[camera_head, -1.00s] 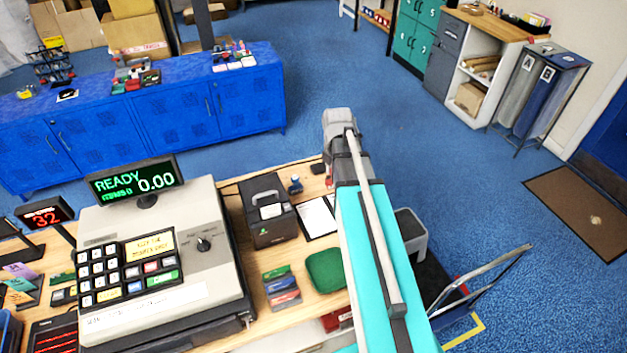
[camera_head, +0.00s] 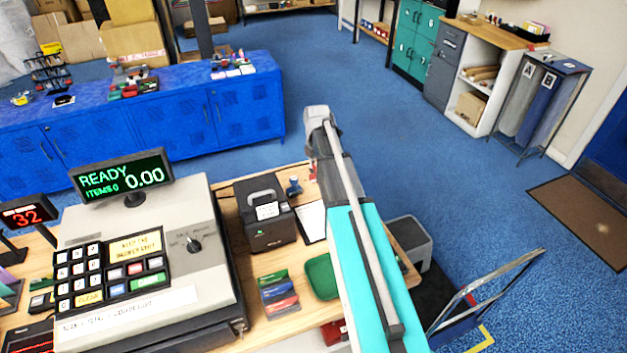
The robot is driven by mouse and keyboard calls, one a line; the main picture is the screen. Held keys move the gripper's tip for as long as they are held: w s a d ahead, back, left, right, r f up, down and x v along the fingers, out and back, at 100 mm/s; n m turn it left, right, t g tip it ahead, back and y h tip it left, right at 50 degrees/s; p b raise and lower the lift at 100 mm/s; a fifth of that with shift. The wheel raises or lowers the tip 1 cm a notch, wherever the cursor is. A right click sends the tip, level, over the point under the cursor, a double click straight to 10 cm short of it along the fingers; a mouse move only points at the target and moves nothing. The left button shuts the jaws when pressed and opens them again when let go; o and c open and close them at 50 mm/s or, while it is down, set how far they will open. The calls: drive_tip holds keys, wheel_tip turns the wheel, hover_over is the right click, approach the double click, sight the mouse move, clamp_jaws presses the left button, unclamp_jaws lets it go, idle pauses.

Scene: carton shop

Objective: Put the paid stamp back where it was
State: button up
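My arm reaches across the counter (camera_head: 262,330) from the lower right, and my gripper (camera_head: 311,158) is at its far end, over the counter's back edge. The fingers are small and mostly hidden by my arm. A small red and dark patch (camera_head: 313,173) shows just below the gripper; I cannot tell whether it is held or lies on the counter. A small blue, knob-topped object (camera_head: 294,186), perhaps a stamp, stands upright on the counter just left of the gripper, apart from it. I cannot make out which thing is the paid stamp.
A black, handled box (camera_head: 265,225), a white sheet (camera_head: 312,222), a green pad (camera_head: 322,277) and coloured packets (camera_head: 278,292) lie near my arm. The cash register (camera_head: 140,265) fills the left. A blue cabinet (camera_head: 170,118) stands behind, across open floor.

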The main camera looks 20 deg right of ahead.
sight(315, 174)
drive_tip(key=shift+w+f, duration=0.35)
drive_tip(key=shift+f, duration=0.05)
drive_tip(key=shift+w+f+b, duration=0.3)
drive_tip(key=shift+f+b, duration=0.2)
drive_tip(key=shift+b, duration=0.15)
drive_tip(key=shift+w+f+b, duration=0.1)
drive_tip(key=shift+f+b, duration=0.2)
drive_tip(key=shift+b, duration=0.05)
drive_tip(key=shift+f+b, duration=1.2)
drive_tip(key=shift+f, duration=0.2)
drive_tip(key=o, duration=0.9)
drive_tip(key=shift+r, duration=0.1)
drive_tip(key=shift+r, duration=0.15)
